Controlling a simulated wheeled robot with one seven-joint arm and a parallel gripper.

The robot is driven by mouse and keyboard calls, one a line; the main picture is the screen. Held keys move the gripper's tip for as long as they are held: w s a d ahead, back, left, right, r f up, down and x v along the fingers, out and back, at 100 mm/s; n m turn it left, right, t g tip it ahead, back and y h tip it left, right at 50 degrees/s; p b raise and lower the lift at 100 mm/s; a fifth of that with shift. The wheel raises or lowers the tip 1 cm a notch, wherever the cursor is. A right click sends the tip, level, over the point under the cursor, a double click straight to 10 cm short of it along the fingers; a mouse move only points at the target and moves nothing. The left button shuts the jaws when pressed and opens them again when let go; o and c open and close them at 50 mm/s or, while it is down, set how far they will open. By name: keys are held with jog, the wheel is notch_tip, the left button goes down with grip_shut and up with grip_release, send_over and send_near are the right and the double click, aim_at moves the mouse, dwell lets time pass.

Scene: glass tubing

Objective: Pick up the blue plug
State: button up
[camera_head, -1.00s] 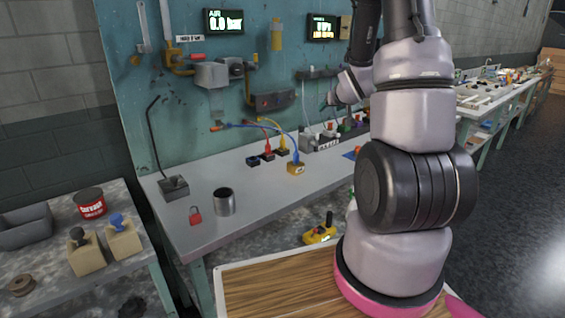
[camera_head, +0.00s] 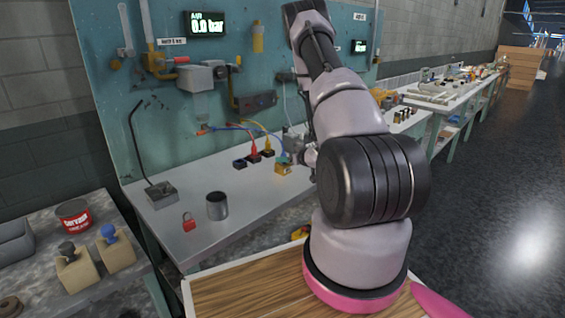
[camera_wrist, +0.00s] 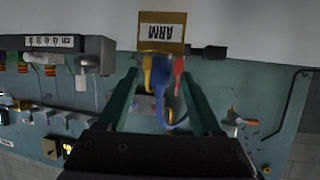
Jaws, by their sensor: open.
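The blue plug (camera_wrist: 160,74) sits at the yellow block marked ARM (camera_wrist: 162,32), with its blue cable (camera_wrist: 165,112) looping away. In the wrist view it lies between the two green fingers of my gripper (camera_wrist: 159,82), with gaps at both sides. The gripper is open and holds nothing. In the head view my gripper (camera_head: 295,150) is beside the yellow block (camera_head: 283,169) on the grey bench (camera_head: 215,180); the blue plug is small and hard to make out there.
A yellow plug (camera_wrist: 147,68) and a red plug (camera_wrist: 179,68) flank the blue one in the wrist view. Dark sockets (camera_head: 254,158) stand left of the yellow block. A metal cup (camera_head: 217,206), a red padlock (camera_head: 189,222) and a lamp base (camera_head: 161,194) stand on the left bench; bare bench lies between.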

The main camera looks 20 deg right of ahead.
jog(key=x, duration=0.5)
jog(key=shift+w+f, duration=0.1)
jog(key=shift+w, duration=0.3)
grip_shut()
